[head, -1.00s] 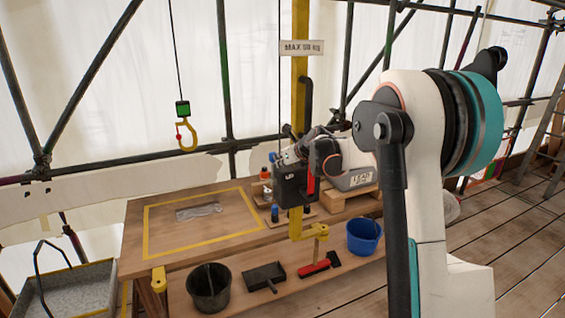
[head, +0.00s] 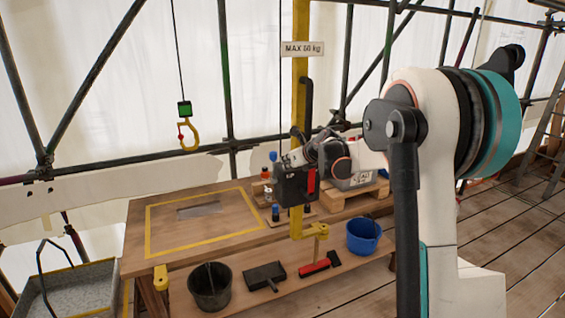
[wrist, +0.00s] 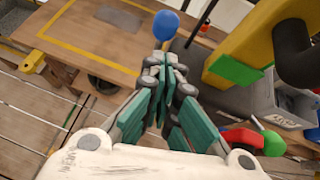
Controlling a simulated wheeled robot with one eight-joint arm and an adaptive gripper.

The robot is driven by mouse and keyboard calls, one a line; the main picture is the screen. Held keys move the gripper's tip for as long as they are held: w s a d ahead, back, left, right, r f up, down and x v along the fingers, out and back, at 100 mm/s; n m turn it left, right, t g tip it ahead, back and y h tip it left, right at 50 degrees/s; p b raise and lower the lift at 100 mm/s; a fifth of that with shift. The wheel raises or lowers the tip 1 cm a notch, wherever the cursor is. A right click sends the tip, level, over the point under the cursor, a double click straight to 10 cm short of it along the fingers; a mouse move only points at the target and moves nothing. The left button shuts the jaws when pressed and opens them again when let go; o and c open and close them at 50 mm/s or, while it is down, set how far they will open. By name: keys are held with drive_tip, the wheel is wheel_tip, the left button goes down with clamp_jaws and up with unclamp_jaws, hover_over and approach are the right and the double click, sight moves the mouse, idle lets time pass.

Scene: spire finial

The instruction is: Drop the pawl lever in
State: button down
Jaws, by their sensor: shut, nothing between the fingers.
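A dark winch box (head: 290,190) with a red strip (head: 311,181) is on the yellow post (head: 300,90). My gripper (wrist: 165,72) is shut and empty, its tips close together. A blue ball knob (wrist: 166,25) shows just beyond the tips; contact cannot be told. A red part (wrist: 241,137) with a green ball knob (wrist: 273,143) shows at the lower right of the wrist view. I cannot tell which of these is the pawl lever. In the head view my arm reaches to the box, and the fingertips are hard to make out there.
The wooden bench (head: 235,228) has a yellow-taped rectangle with a grey patch (head: 199,209). Bottles and a wooden pallet stand behind the post. A black bucket (head: 209,286), a blue bucket (head: 364,236) and a hook (head: 188,136) are nearby. A green block (wrist: 235,70) is beside the post.

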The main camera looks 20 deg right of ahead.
drive_tip(key=w+r+p+v, duration=0.1)
drive_tip(key=v, duration=0.9)
drive_tip(key=shift+r+p, duration=0.3)
drive_tip(key=shift+p, duration=0.1)
drive_tip(key=shift+a, duration=0.1)
